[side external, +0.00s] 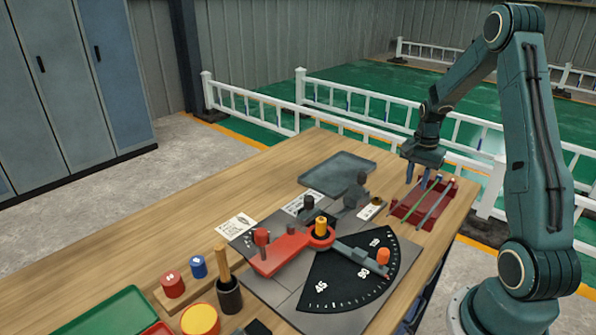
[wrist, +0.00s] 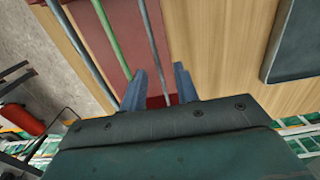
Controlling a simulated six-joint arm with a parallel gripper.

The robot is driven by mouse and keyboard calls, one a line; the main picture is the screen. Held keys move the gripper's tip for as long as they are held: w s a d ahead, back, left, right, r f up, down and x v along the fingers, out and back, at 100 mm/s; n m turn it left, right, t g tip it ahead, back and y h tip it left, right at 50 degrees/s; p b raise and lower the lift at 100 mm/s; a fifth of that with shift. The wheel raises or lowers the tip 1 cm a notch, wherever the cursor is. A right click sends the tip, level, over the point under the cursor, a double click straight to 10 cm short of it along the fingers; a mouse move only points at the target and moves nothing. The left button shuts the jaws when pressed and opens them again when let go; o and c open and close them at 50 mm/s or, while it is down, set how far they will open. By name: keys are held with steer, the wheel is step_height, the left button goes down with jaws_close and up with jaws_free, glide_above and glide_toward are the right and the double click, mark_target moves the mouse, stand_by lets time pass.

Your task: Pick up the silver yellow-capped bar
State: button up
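The red rack (side external: 408,213) lies at the right end of the table with several thin bars across it. In the wrist view the rack (wrist: 115,50) carries a grey bar (wrist: 80,45) on the left, a green bar (wrist: 112,38) and another grey bar (wrist: 153,35). My gripper (side external: 417,180) is over the far end of the rack, fingers pointing down. In the wrist view my gripper (wrist: 160,72) is open, and the right grey bar runs between its blue fingers with gaps on both sides. The cap colours are too small to tell surely, so I cannot confirm which bar is yellow-capped.
A grey tray (side external: 338,175) lies left of the rack. A dark angle plate (side external: 340,290) with a red bending arm (side external: 280,252) stands in front of it. A small white card (side external: 369,209) lies beside the rack.

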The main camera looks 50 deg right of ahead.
mark_target(416, 185)
stand_by(0.3)
jaws_close()
steer(key=shift+r, duration=0.1)
step_height(416, 185, up, 20)
stand_by(0.9)
steer(key=shift+w+a, duration=0.1)
stand_by(0.5)
